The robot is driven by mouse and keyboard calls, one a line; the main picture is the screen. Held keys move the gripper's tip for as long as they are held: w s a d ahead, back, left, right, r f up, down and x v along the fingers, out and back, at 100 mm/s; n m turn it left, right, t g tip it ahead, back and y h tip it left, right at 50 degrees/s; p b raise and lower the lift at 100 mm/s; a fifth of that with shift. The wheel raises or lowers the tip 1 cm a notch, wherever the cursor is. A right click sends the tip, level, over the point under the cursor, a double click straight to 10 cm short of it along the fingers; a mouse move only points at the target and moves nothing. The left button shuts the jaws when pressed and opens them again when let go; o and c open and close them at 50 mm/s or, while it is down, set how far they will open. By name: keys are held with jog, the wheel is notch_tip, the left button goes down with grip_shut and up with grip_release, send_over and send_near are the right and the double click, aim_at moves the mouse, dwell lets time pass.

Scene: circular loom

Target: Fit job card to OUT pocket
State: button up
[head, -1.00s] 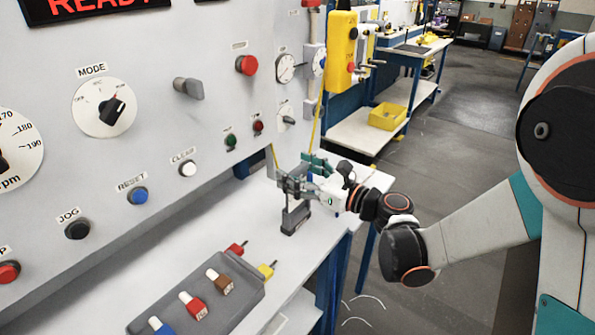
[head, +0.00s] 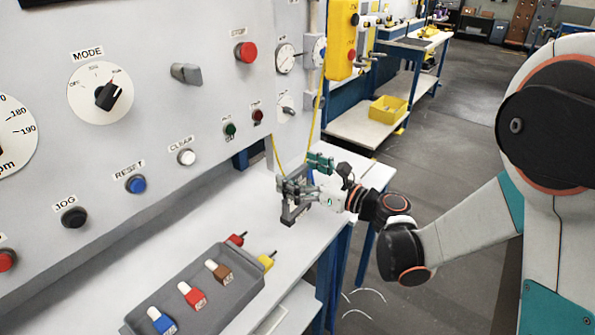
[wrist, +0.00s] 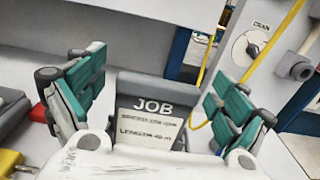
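The job card (wrist: 148,127) is a pale card lettered JOB, standing in a dark grey holder (wrist: 150,88). In the head view the grey holder (head: 292,210) stands on the white bench, partly hidden by my gripper (head: 303,181). In the wrist view my gripper (wrist: 155,84) is open, with its green-padded fingers on either side of the holder and card. Gaps show between the fingers and the card. The card's lower part is hidden behind my gripper's white body. I cannot make out a pocket marked OUT.
A grey rack (head: 218,307) with blue, red and brown labelled pieces lies nearer on the bench (head: 255,210). The control panel (head: 135,140), with knobs and buttons, rises behind the bench. A yellow pendant (head: 340,40) hangs beyond.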

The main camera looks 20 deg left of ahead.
jog(key=shift+d, duration=0.1)
jog(key=v, duration=1.1)
jog(key=shift+s+d, duration=0.2)
jog(key=shift+d, duration=0.15)
jog(key=s+d+n+h, duration=0.8)
jog(key=s+d+n, duration=0.1)
jog(key=d+n, duration=0.2)
jog(key=s+d+n+h, duration=0.8)
jog(key=d+n, duration=0.3)
jog(key=d, duration=0.3)
jog(key=shift+s+r, duration=0.4)
jog(key=shift+s, duration=0.3)
